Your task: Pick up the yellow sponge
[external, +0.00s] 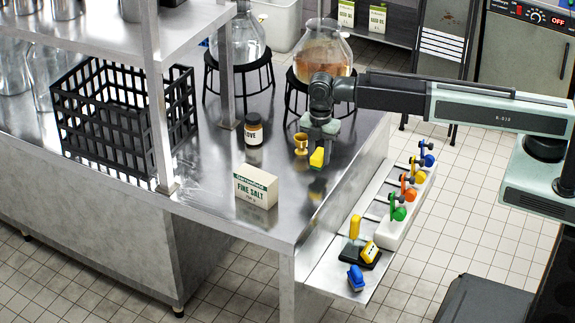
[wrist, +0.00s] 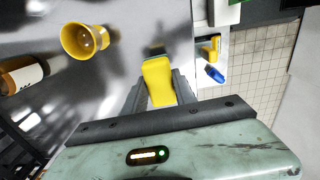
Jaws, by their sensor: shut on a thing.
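The yellow sponge (external: 317,158) is a small yellow block at the end of my gripper (external: 319,140), above the steel counter near its right edge. In the wrist view the sponge (wrist: 159,82) sits between the two fingers of my gripper (wrist: 157,95), which are shut on it. A darker patch shows at the sponge's far end. The sponge appears held clear of the counter (external: 222,180), with a yellowish reflection below it.
Glass flasks (external: 322,50) stand behind. Coloured valves (external: 398,208) line the right shelf.

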